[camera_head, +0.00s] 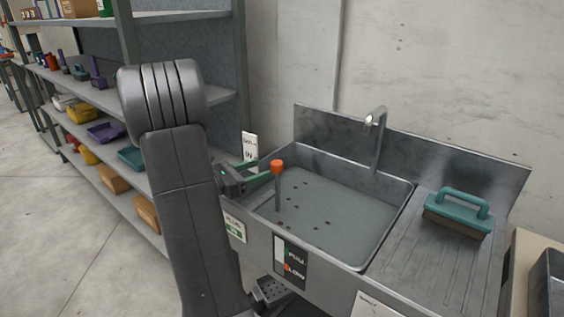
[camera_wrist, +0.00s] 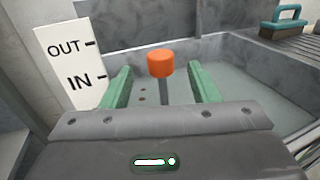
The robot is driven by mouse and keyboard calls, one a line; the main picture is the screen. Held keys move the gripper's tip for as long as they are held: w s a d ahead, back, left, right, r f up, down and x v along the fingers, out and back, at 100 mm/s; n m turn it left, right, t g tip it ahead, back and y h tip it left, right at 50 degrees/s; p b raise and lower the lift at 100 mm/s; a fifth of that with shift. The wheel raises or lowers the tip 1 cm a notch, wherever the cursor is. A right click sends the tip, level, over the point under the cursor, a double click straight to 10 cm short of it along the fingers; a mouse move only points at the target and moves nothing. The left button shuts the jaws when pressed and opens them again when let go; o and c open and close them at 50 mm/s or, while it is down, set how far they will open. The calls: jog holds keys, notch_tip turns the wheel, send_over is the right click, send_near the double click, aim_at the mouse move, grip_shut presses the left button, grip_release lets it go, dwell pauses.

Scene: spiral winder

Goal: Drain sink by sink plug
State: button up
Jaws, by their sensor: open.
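The sink plug is a grey rod with an orange knob (camera_head: 277,166) standing upright at the left side of the sink (camera_head: 403,212). The sink holds grey water with several dark specks. My gripper (camera_head: 262,178) is at the sink's left rim, close to the knob. In the wrist view the green fingers of my gripper (camera_wrist: 161,88) are apart, with the orange knob (camera_wrist: 160,64) and its rod between them in the picture. I see gaps on both sides of the rod. The plug's lower end is hidden in the water.
A white OUT/IN sign (camera_wrist: 70,65) stands left of the plug. A curved faucet (camera_head: 377,140) rises at the back. A green-handled brush (camera_head: 458,212) rests on the right drainboard. A FULL/LOW label (camera_head: 290,262) is on the sink front. Shelves (camera_head: 185,105) stand at the left.

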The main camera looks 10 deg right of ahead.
jog(key=x, duration=0.9)
